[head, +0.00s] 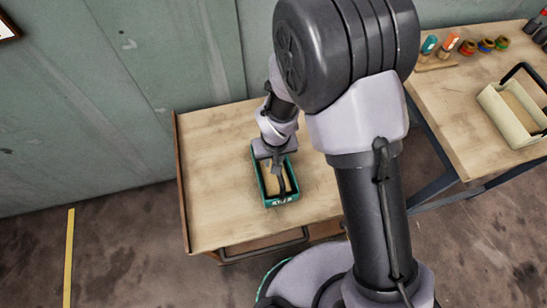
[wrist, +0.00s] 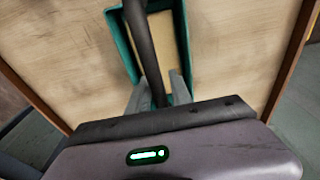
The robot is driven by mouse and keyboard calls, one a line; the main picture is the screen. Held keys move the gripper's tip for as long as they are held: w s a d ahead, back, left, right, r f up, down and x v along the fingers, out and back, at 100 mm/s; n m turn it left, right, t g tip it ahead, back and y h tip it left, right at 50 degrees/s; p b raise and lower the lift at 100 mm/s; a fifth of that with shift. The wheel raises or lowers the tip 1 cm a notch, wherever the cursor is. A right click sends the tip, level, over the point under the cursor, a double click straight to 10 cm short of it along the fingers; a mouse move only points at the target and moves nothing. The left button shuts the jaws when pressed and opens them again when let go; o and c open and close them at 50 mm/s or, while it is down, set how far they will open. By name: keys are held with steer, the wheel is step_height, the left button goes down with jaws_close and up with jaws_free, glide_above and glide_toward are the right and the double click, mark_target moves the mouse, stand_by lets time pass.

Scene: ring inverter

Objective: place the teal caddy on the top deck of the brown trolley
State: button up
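The teal caddy (head: 281,201) is an open box with a tan inside and a dark handle. It appears to stand upright on the wooden top deck of the brown trolley (head: 215,205), near the middle, clear of the edges. My gripper (head: 275,165) is directly over the caddy and hides part of it. In the wrist view the caddy (wrist: 121,40) lies beyond my gripper (wrist: 160,88). The dark handle (wrist: 143,45) runs between the two grey fingers, which stand apart with a visible gap on its right side.
A workbench (head: 440,120) stands to the right, with a cream caddy (head: 513,118) and several small coloured items along its back. A green-grey wall (head: 90,100) is behind the trolley. The deck around the teal caddy is bare.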

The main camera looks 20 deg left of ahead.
steer(key=shift+o, duration=0.5)
steer(key=shift+r, duration=0.15)
steer(key=r+p, duration=0.1)
steer(key=r, duration=0.3)
steer(key=s+r+p, duration=0.1)
steer(key=r+p, duration=0.1)
steer(key=r, duration=0.2)
steer(key=r+p, duration=0.2)
steer(key=r, duration=0.2)
steer(key=shift+s+d, duration=0.15)
steer(key=shift+d, duration=0.2)
steer(key=shift+d+r, duration=0.15)
steer(key=shift+r, duration=0.15)
steer(key=s+d+r+m+t+y, duration=0.2)
steer(key=d+r+m, duration=0.5)
steer(key=d+r, duration=1.1)
steer(key=s+d+r+m+t, duration=0.2)
steer(key=s+r+m, duration=0.1)
steer(key=s+r, duration=0.4)
steer(key=shift+s+d+m+t+h, duration=0.15)
steer(key=shift+d+m+t+h, duration=0.15)
steer(key=shift+d+m+h, duration=0.1)
